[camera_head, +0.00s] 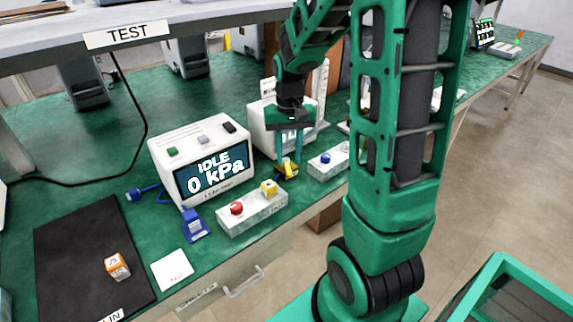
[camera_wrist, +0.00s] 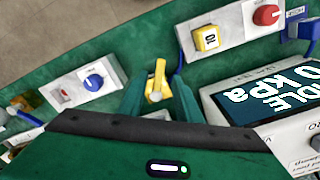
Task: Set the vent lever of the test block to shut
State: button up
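The yellow vent lever (camera_head: 289,170) stands on a small dark block at the front of the green bench, just right of the grey tester (camera_head: 205,165). In the wrist view the lever (camera_wrist: 159,76) points up the picture from a pale round pivot, and its set position cannot be read. My gripper (camera_head: 288,156) points down over the lever. In the wrist view its two green fingers (camera_wrist: 160,98) are apart on either side of the lever; no grip on it shows. The tester screen (camera_head: 213,172) reads "IDLE 0 kPa". My gripper hides much of the block.
A pale panel (camera_head: 252,215) with a red button and a yellow switch lies left of the lever. Another panel (camera_head: 325,163) with a blue knob lies right. A blue connector (camera_head: 196,226), a white card (camera_head: 172,270) and a black mat (camera_head: 75,250) with an orange canister (camera_head: 117,267) are farther left.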

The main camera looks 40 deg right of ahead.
aim_at(288, 170)
jog(key=shift+f, duration=1.95)
jog(key=shift+c, duration=0.3)
grip_shut()
